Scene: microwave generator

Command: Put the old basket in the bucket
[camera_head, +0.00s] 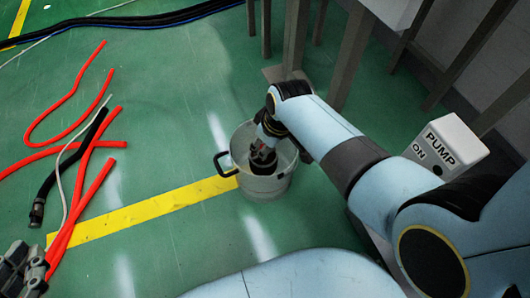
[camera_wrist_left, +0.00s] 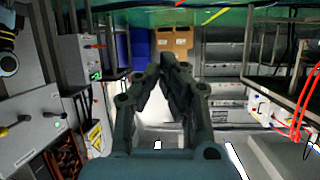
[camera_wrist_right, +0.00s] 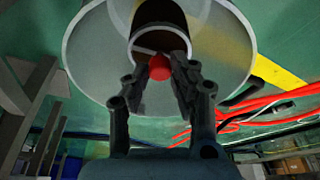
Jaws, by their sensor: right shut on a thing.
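The bucket (camera_head: 282,185) is a pale grey, see-through pail with a dark handle, upright on the green floor. In the right wrist view its wide round rim (camera_wrist_right: 248,50) fills the top. The old basket (camera_wrist_right: 160,14) is a dark brown cylinder with a lighter rim and a red knob, seen within the bucket's outline. My right gripper (camera_wrist_right: 160,70) is shut on the basket at the red knob. In the head view the right gripper (camera_head: 263,155) reaches down into the bucket's mouth. Whether the basket touches the bottom is hidden.
Red hoses (camera_head: 92,185) and a black hose lie on the floor at left. A white PUMP ON box (camera_head: 447,146) stands at right. Grey table legs (camera_head: 352,55) stand behind the bucket. A yellow floor stripe (camera_head: 150,210) runs up to the bucket.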

